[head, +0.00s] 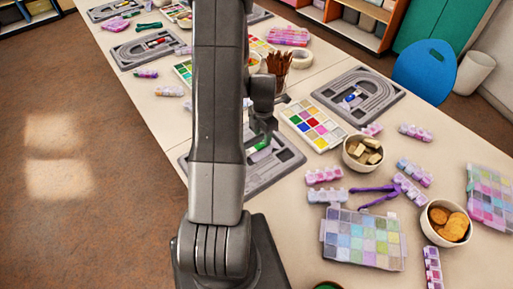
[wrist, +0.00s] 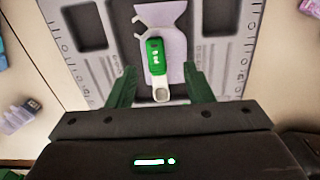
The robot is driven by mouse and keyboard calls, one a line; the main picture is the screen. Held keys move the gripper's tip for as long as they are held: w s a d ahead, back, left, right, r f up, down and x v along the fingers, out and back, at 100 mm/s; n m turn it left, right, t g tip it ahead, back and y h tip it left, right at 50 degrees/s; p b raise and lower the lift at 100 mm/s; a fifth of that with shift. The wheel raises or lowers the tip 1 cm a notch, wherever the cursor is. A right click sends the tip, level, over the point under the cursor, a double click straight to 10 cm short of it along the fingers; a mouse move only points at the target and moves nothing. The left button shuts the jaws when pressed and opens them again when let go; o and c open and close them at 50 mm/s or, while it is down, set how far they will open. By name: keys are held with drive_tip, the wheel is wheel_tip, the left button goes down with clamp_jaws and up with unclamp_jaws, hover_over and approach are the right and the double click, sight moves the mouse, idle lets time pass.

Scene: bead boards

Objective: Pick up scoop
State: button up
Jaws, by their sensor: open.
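The scoop (wrist: 155,58), with a green body and a pale grey cupped end, lies on a lavender piece (wrist: 172,22) on the grey bead board (wrist: 112,12). My gripper (wrist: 160,70) is open in the wrist view, with one green finger on each side of the scoop and visible gaps between. The fingers do not appear to touch it. I cannot tell how far above the board the fingertips are. In the head view my gripper (head: 263,136) is over the near bead board (head: 290,160), and my arm hides part of that board.
A paint palette (head: 312,124), a bowl of tan blocks (head: 350,162), purple tongs (head: 378,195) and a bead case (head: 362,238) lie right of the board. A cup of brown sticks (head: 279,66) stands behind. Bare table shows along the left edge.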

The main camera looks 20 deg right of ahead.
sight(261, 144)
drive_tip(key=shift+w+f+p, duration=0.2)
drive_tip(key=shift+f+p, duration=0.1)
drive_tip(key=shift+f, duration=0.9)
drive_tip(key=shift+w+f+p, duration=0.15)
drive_tip(key=shift+f+p, duration=0.15)
drive_tip(key=shift+f, duration=0.9)
drive_tip(key=shift+c, duration=0.4)
clamp_jaws()
